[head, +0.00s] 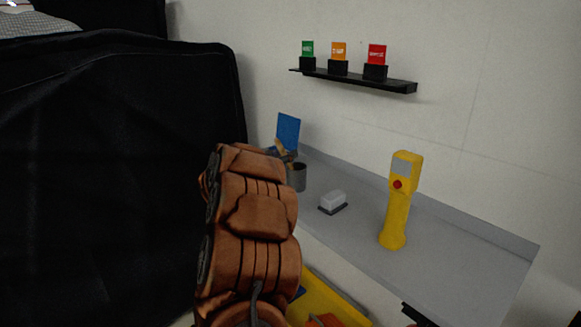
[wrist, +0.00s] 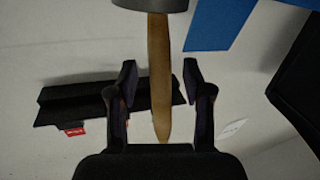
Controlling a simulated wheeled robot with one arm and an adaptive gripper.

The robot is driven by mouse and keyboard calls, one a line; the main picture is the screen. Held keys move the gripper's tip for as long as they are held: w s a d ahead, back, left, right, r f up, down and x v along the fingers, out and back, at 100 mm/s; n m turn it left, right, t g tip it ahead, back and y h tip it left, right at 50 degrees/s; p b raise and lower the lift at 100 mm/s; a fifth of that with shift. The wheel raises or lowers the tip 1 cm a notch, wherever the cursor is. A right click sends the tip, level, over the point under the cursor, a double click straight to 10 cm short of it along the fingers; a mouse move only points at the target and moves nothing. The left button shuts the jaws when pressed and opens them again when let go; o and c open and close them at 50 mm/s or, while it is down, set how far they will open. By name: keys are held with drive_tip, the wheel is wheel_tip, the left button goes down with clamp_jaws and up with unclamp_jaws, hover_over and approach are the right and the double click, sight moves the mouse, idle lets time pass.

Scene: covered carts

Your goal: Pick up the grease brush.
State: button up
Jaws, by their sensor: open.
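The grease brush shows in the wrist view as a long wooden handle (wrist: 159,75). Its far end meets a grey cup (wrist: 150,4) at the top edge, and any bristles are hidden. My gripper (wrist: 160,80) is open, with one finger on each side of the handle and a visible gap on both sides. I cannot tell whether the handle is fully between the fingertips in depth. In the head view the grey cup (head: 297,177) stands on the grey counter, partly behind my brown-covered arm, with a tan bit of handle (head: 285,150) above it.
A blue card (head: 288,131) stands behind the cup. A white block (head: 333,201) on a dark base and a yellow handheld device (head: 400,200) stand on the counter (head: 380,265). A wall shelf (head: 350,79) holds green, orange and red cards. A black-covered cart (head: 110,180) fills the left.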

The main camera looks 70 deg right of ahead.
drive_tip(key=shift+c, duration=0.3)
clamp_jaws()
